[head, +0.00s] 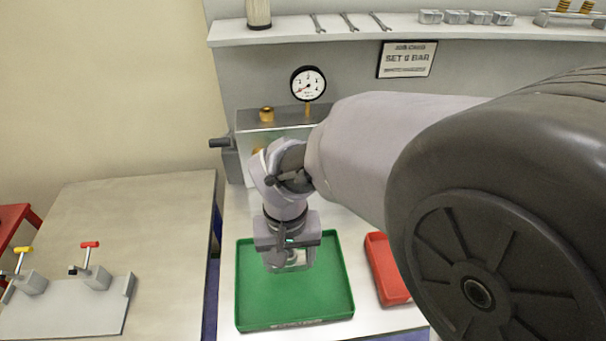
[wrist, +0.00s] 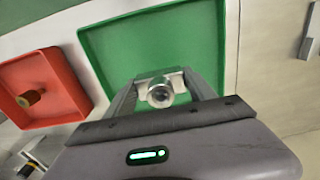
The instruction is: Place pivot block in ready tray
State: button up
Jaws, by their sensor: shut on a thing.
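The green tray (head: 262,303) lies on the bench in the head view, and its floor fills the upper middle of the wrist view (wrist: 130,50). My gripper (head: 289,262) is over the tray, pointing down. In the wrist view my gripper (wrist: 163,92) is shut on a grey metal block with a round bored boss, the pivot block (wrist: 173,78). The block is in or just above the tray; I cannot tell whether it touches the floor. In the head view the fingers partly hide the block. The tray's label at its front edge is too small to read.
A red tray (head: 380,254) stands right of the green one; in the wrist view (wrist: 62,72) it holds a brass piece (wrist: 30,98). A gauge (head: 308,83) and metal box stand behind. Left, a separate table (head: 150,215) carries a plate with red- and yellow-handled valves.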

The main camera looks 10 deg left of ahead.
aim_at(291, 278)
jog(key=shift+d+f+b, duration=0.1)
jog(key=shift+f+b, duration=1.1)
jog(key=shift+f, duration=1.55)
jog(key=o, duration=1.6)
jog(key=shift+c, duration=0.2)
jog(key=r+p, duration=0.2)
jog(key=r, duration=0.2)
jog(key=r+p, duration=0.1)
jog(key=r, duration=0.3)
jog(key=r+p, duration=0.2)
jog(key=r, duration=0.3)
jog(key=shift+d+p, duration=0.3)
jog(key=s+d+r+m+t+y, duration=0.1)
jog(key=s+d+r+m+t, duration=0.2)
jog(key=d+r, duration=0.2)
jog(key=s+d+r+m+t+y, duration=0.1)
jog(key=s+d+r+m, duration=0.3)
jog(key=d, duration=0.7)
jog(key=shift+r+t, duration=0.35)
jog(key=shift+t, duration=0.55)
jog(key=shift+a+f, duration=0.1)
